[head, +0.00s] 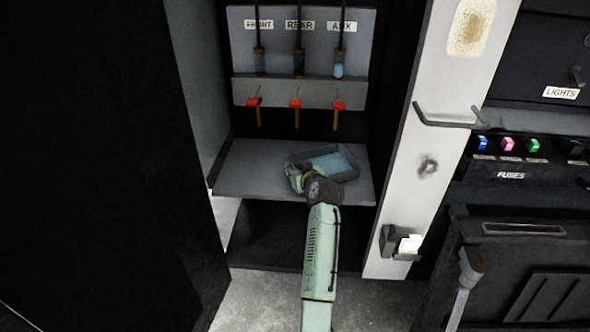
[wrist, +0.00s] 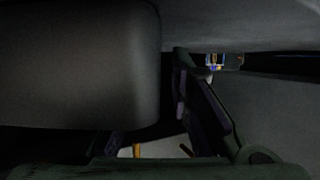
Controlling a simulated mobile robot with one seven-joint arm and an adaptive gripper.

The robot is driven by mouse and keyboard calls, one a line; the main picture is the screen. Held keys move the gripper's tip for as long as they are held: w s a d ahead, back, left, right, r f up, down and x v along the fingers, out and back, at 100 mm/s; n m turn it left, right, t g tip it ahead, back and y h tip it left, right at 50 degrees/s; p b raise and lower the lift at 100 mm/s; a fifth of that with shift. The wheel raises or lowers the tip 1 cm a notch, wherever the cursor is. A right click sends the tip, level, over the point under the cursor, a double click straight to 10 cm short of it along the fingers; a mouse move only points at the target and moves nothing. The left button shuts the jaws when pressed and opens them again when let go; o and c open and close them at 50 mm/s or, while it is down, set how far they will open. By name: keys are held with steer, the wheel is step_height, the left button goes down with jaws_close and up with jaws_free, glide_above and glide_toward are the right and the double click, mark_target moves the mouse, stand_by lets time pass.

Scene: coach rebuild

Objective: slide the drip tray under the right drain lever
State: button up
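The drip tray (head: 338,163), shallow with a blue inside, lies on the grey shelf at its right half. In the picture it is below the middle and right drain levers. Three drain levers hang above with red tops and orange handles: left (head: 255,104), middle (head: 295,105) and right (head: 338,106), under the FRONT, REAR and AUX labels. My gripper end (head: 294,176) is low at the tray's left front corner, and my wrist covers part of the tray's near edge. In the wrist view a dark finger linkage (wrist: 208,110) shows, too dark to tell contact.
The shelf (head: 250,170) is bare on the left. A pale post with a grey handle (head: 445,121) stands right of the recess. A fuse panel (head: 512,148) is beyond it. A dark wall bounds the left. In the wrist view a large dark rounded shape (wrist: 80,65) fills the left.

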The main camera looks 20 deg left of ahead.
steer(key=shift+o, duration=0.6)
steer(key=shift+s, duration=0.1)
steer(key=shift+s+d+r, duration=0.15)
steer(key=shift+s+d, duration=0.05)
steer(key=shift+d, duration=0.1)
steer(key=v, duration=1.1)
steer(key=shift+a+r, duration=0.1)
steer(key=shift+s, duration=0.1)
